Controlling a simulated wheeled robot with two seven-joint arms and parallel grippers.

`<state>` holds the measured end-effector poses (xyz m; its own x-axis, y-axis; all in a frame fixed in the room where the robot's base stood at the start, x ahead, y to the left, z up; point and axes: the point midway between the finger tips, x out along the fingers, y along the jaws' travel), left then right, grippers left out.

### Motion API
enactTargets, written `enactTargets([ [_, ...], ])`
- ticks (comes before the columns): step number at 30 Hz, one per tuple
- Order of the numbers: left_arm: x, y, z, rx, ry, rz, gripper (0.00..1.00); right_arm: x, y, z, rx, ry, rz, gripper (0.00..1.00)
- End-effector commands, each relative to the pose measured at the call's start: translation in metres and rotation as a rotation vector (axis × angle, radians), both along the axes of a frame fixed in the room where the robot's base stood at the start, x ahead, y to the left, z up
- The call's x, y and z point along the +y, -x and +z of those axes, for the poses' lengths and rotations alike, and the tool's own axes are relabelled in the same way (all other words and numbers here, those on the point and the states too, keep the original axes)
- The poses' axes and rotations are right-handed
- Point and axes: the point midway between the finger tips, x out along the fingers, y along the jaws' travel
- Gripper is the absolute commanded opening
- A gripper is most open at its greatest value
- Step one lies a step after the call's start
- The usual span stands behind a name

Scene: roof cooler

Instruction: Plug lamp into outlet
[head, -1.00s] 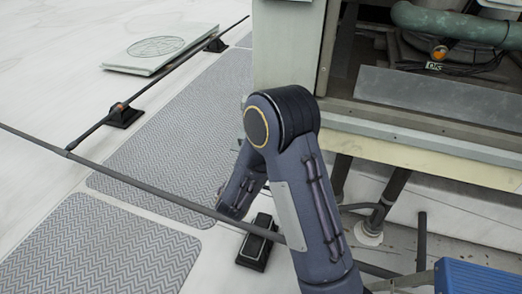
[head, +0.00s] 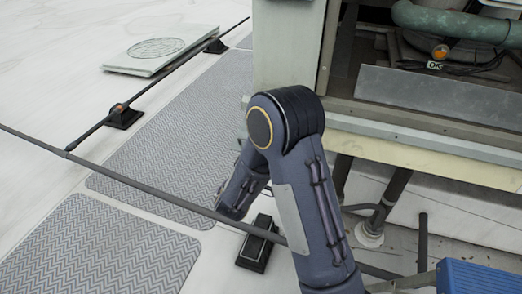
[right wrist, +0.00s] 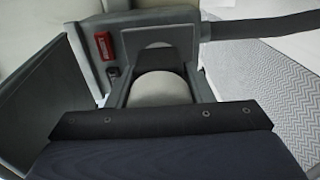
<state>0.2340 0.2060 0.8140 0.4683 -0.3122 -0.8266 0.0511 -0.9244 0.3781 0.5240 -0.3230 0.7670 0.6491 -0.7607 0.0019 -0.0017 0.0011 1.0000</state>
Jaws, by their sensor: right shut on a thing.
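In the right wrist view my right gripper (right wrist: 158,68) is shut on a pale, rounded thing (right wrist: 162,88) between its dark fingers. This seems to be the lamp's plug, but its tip is hidden. A red label (right wrist: 104,45) and a small black fitting (right wrist: 112,72) are on the grey-green surface just left of the fingers. I cannot tell which part is the outlet. In the head view an orange lamp (head: 440,52) sits inside the open cabinet, with a small tag reading "OK" (head: 434,66) below it. My forearm hides the right gripper there. My left gripper is out of view.
The cabinet (head: 285,50) has an open bay with a green pipe (head: 450,23). Dark rods (head: 150,181) on black feet cross the roof over grey mats (head: 95,245). A blue box (head: 480,278) is at bottom right. A grey panel (right wrist: 40,85) stands left of the gripper.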

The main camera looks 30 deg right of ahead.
Motion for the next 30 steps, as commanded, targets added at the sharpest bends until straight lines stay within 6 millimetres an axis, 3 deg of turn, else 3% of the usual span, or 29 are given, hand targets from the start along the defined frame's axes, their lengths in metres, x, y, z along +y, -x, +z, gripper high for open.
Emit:
enactTargets([
  [27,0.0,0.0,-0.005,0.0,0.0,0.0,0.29,-0.0089,-0.0077,-0.0001,-0.002,-0.001,-0.001,0.27],
  [28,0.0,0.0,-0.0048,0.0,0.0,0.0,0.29,-0.009,-0.0079,0.0001,-0.002,-0.001,0.0,0.48],
  [30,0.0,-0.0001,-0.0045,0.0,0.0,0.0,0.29,-0.0088,-0.0078,0.0003,-0.001,-0.001,0.0,0.57],
])
